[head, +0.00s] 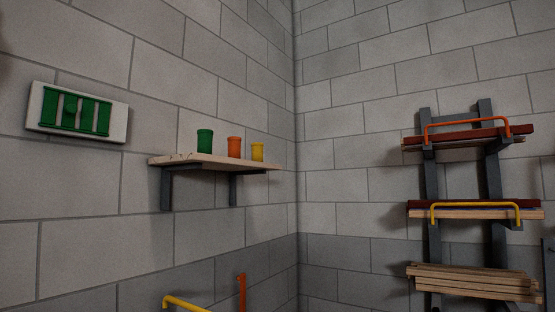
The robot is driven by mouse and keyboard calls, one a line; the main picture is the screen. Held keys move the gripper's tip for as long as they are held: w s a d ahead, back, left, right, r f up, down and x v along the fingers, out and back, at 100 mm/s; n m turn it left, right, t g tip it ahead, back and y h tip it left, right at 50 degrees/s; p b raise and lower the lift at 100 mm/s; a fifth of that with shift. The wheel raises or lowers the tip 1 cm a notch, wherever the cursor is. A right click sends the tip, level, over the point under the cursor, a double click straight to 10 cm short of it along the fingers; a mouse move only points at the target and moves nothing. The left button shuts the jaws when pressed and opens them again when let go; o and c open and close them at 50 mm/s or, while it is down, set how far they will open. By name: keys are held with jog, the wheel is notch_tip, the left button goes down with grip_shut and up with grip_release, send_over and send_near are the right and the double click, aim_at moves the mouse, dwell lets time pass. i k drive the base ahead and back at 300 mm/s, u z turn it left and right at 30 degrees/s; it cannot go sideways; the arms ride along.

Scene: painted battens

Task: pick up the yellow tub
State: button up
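The yellow tub (257,152) stands upright on a wall shelf (182,160), near the shelf's right end. It is the smallest-looking of three tubs in a row. An orange tub (234,147) stands just left of it, and a green tub (205,141) stands further left. My gripper is not in the head view, so its position and state do not show.
A white panel with green bars (76,113) is on the left wall. A dark rack (431,180) on the right wall holds battens (475,281) behind orange and yellow rails. A yellow bar (185,303) and an orange post (242,290) show at the bottom.

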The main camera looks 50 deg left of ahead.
aim_at(257, 147)
jog(key=u, duration=0.1)
jog(key=i, duration=1.2)
jog(key=u, duration=0.6)
jog(key=i, duration=1.1)
jog(key=u, duration=1.25)
jog(key=i, duration=0.75)
jog(key=u, duration=0.6)
